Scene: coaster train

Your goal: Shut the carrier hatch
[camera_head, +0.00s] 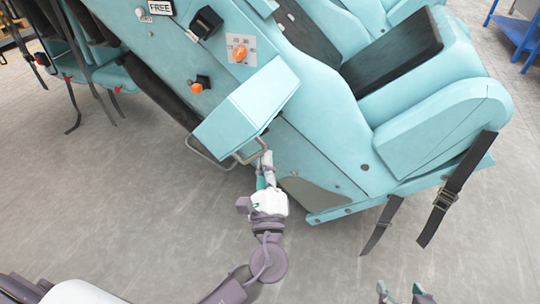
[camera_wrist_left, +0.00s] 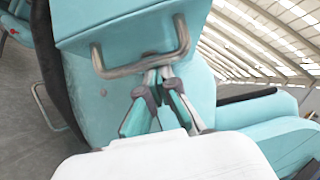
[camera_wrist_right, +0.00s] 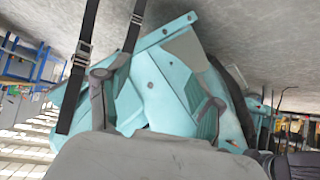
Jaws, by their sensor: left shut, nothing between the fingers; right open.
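The carrier hatch (camera_head: 245,110) is a teal boxy panel that stands out from the side of the teal coaster carrier (camera_head: 315,120). It also shows at the top of the left wrist view (camera_wrist_left: 120,22). A bent metal handle (camera_head: 251,153) sits at its lower edge; it is large in the left wrist view (camera_wrist_left: 125,70). My left gripper (camera_head: 266,158) is shut and empty, its fingertips (camera_wrist_left: 160,72) right at the handle bar. I cannot tell whether they touch it. My right gripper (camera_head: 405,292) is open and empty, low in the head view, away from the hatch.
Orange knobs (camera_head: 239,54) and a black box (camera_head: 206,22) sit on the carrier beside the hatch. A second metal bar (camera_head: 208,158) curves out to the left. Black straps (camera_head: 455,188) hang at the right. The grey floor (camera_head: 130,200) in front is clear.

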